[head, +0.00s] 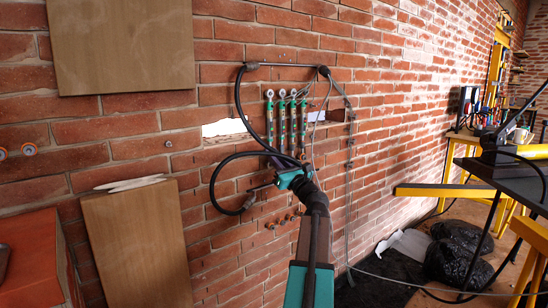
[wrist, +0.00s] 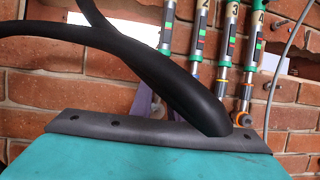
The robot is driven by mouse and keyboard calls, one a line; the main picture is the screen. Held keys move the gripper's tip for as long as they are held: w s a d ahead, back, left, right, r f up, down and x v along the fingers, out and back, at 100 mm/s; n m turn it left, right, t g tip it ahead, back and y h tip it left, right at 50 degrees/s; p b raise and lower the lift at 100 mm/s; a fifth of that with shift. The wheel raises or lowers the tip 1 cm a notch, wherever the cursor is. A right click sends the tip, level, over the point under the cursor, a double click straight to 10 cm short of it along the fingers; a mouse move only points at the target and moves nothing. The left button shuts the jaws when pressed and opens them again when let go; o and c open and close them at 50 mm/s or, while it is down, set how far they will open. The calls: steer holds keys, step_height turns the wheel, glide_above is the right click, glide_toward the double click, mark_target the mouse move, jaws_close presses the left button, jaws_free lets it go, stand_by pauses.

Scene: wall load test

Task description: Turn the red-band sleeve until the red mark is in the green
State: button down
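Several upright green-and-metal rods hang side by side on the brick wall in the head view (head: 292,120). In the wrist view, rods marked 2 (wrist: 198,40), 3 (wrist: 228,48) and 4 (wrist: 254,48) show at the top, with small coloured windows. Rod 3 has a yellow band and rod 4 an orange band near the lower end. I cannot make out a red band; the lower left rods are partly covered by a thick black hose (wrist: 180,80). My gripper (head: 284,172) is at the rods' lower ends; its fingertips are not clear, nor whether it touches a sleeve.
A thin grey cable (head: 348,170) runs down the wall at right. Wooden boards (head: 125,45) are at left. A yellow rail (head: 440,191) and black bags (head: 458,255) are at right.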

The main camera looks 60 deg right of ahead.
steer(key=shift+d+n+t+y, duration=0.2)
steer(key=shift+n+t+y, duration=0.2)
steer(key=shift+y, duration=0.3)
steer(key=n+y, duration=0.1)
steer(key=y, duration=0.1)
steer(key=n+y, duration=0.1)
steer(key=y, duration=0.1)
steer(key=n+t+y, duration=0.1)
steer(key=y, duration=0.2)
steer(key=shift+d+n+b, duration=0.3)
steer(key=shift+b, duration=0.05)
steer(key=c, duration=1.7)
jaws_free()
steer(key=shift+a+m+h, duration=0.25)
steer(key=shift+m+h, duration=0.15)
steer(key=shift+h, duration=0.4)
steer(key=shift+a+m+h+p, duration=0.25)
steer(key=shift+m+h, duration=0.25)
steer(key=shift+h, duration=0.5)
